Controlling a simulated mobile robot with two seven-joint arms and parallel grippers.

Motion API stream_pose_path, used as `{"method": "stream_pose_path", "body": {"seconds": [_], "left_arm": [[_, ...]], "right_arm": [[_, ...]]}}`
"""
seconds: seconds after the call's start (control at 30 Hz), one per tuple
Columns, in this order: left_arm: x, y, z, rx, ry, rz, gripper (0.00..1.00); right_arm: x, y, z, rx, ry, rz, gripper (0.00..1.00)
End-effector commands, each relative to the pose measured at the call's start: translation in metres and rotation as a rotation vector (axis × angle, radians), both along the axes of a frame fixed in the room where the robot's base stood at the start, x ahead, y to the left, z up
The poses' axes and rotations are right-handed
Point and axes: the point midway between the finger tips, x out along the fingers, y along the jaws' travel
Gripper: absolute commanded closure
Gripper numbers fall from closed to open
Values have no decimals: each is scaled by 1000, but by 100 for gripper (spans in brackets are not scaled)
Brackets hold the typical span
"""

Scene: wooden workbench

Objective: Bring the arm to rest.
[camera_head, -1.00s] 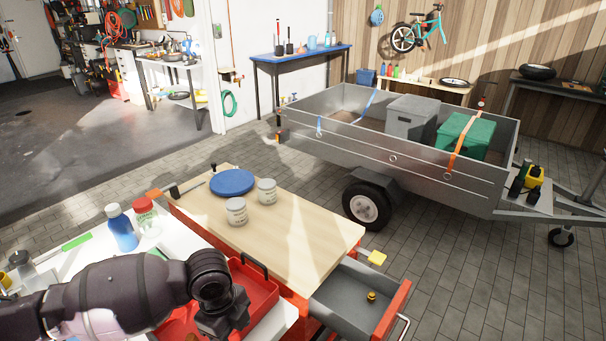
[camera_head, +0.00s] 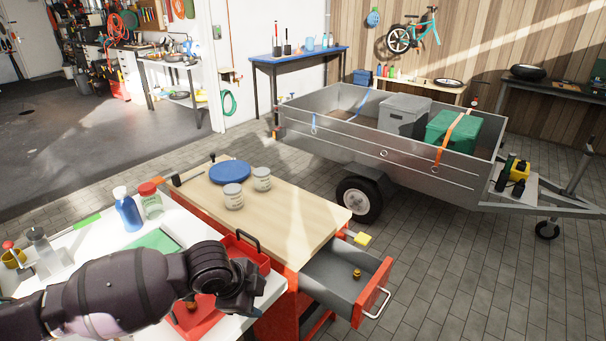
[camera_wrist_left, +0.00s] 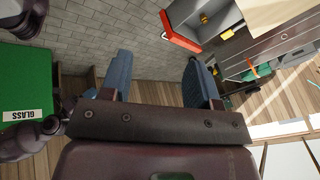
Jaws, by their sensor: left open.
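My left arm comes in from the lower left in the head view. Its dark gripper (camera_head: 240,303) hangs over the white table and partly hides the red tray (camera_head: 262,258). In the left wrist view my left gripper (camera_wrist_left: 160,82) has two blue-grey fingers wide apart with nothing between them. Paving shows past the fingers. My right gripper cannot be made out in either view.
A wooden workbench top (camera_head: 290,215) bears a blue disc (camera_head: 229,172) and two jars. Its grey drawer (camera_head: 335,275) is open and holds a small brass piece (camera_head: 357,274). A green GLASS bin (camera_wrist_left: 28,85) shows in the left wrist view.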

Motion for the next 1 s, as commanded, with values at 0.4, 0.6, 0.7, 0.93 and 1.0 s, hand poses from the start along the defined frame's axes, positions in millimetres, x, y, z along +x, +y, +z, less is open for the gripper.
{"method": "stream_pose_path", "body": {"seconds": [0.4, 0.6, 0.7, 0.93, 1.0], "left_arm": [[41, -41, 61, -578, -279, 323, 44], [38, -16, 61, -804, -353, 518, 44], [32, 5, 53, -877, -385, 616, 44], [1, 65, 15, -942, -443, 849, 44], [-13, 84, -2, -934, -454, 919, 44]], "right_arm": [[-1, 1, 1, 3, -1, -1, 100], [-6, 0, -2, 2, 10, -5, 100], [-8, -1, -3, 1, 13, -4, 100], [-7, -1, -3, 0, 12, -4, 100], [-6, -1, -3, -1, 10, -3, 100]]}}
